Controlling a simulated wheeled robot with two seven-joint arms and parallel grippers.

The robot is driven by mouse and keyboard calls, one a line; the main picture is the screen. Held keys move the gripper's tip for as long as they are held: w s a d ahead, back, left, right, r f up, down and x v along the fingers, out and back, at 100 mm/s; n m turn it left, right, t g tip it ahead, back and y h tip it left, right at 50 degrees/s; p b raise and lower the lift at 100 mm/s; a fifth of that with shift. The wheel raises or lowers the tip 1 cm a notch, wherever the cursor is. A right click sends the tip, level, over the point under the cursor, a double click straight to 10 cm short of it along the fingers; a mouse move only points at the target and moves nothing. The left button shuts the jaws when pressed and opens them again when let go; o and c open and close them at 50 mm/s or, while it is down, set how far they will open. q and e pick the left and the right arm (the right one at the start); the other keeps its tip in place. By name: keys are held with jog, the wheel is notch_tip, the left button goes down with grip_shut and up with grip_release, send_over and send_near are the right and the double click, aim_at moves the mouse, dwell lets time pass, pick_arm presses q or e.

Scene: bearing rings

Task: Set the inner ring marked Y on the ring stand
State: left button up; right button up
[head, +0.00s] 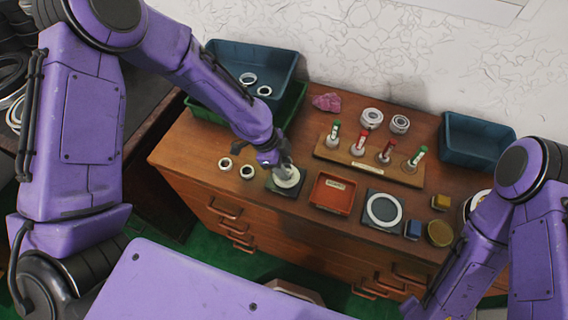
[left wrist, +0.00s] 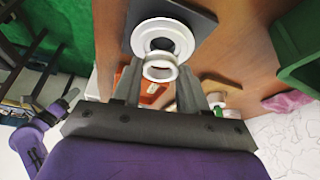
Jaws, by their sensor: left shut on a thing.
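My left gripper (head: 284,170) is over a dark square plate (head: 271,185) with a round white piece (head: 290,183) on it, near the front of the cabinet top. In the left wrist view the gripper (left wrist: 160,76) is shut on a small pale ring (left wrist: 160,64). The ring appears in front of the white flanged piece (left wrist: 164,28), whose centre is dark. I cannot tell whether they touch. No letter on the held ring can be read. My right gripper is out of view; only its arm shows at the right.
Two small rings (head: 236,168) lie left of the plate. An orange tray (head: 332,193) and another dark plate with a large white ring (head: 383,210) stand to the right. Behind are a wooden rack (head: 368,163) with several coloured-top posts, blue bins (head: 478,142) and a pink lump (head: 326,102).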

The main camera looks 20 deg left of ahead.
pick_arm(q)
jog(key=shift+f, duration=0.1)
jog(key=shift+f+b, duration=0.75)
jog(key=shift+f, duration=0.15)
jog(key=shift+r+p, duration=0.85)
jog(key=shift+r, duration=0.05)
jog(key=shift+f, duration=0.2)
jog(key=shift+f+b, duration=0.6)
jog(key=shift+f, duration=0.05)
jog(key=shift+r+p, duration=0.8)
jog(key=shift+r, duration=0.05)
jog(key=shift+f, duration=0.2)
dwell(0.5)
